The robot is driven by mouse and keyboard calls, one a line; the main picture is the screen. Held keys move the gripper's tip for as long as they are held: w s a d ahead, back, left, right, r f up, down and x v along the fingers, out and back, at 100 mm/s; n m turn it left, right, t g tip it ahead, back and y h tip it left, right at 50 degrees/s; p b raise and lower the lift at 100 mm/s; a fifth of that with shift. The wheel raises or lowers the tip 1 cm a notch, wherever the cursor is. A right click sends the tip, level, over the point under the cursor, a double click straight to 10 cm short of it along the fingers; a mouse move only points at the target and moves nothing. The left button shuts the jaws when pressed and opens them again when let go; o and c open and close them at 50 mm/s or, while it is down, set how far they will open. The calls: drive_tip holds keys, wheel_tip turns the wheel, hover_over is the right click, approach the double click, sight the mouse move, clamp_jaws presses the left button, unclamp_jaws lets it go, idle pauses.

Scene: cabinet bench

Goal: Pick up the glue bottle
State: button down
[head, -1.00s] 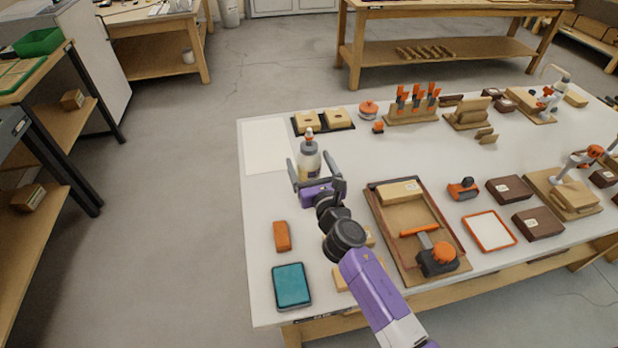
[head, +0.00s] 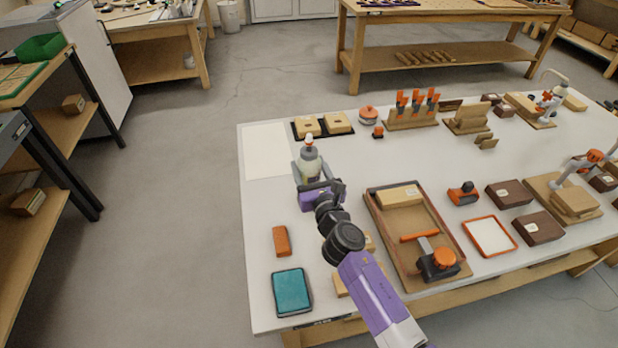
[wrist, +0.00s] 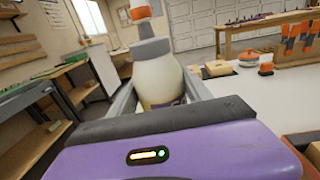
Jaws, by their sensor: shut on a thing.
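The glue bottle (head: 310,161) is cream-coloured with a grey collar and an orange and white nozzle. It stands upright near the left side of the white bench. My gripper (head: 309,172) is shut on the bottle, with a finger on each side of its body. In the wrist view the bottle (wrist: 160,78) fills the space between the fingers, and my purple gripper body hides its lower part. I cannot tell whether its base touches the bench.
An orange block (head: 281,241) and a teal pad (head: 291,291) lie at the near left. A wooden tray (head: 377,222) with tools is to the right. A black tray with two wooden blocks (head: 338,122) is behind the bottle. A pale sheet (head: 266,152) lies at the back left.

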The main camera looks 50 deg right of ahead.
drive_tip(key=shift+r, duration=0.25)
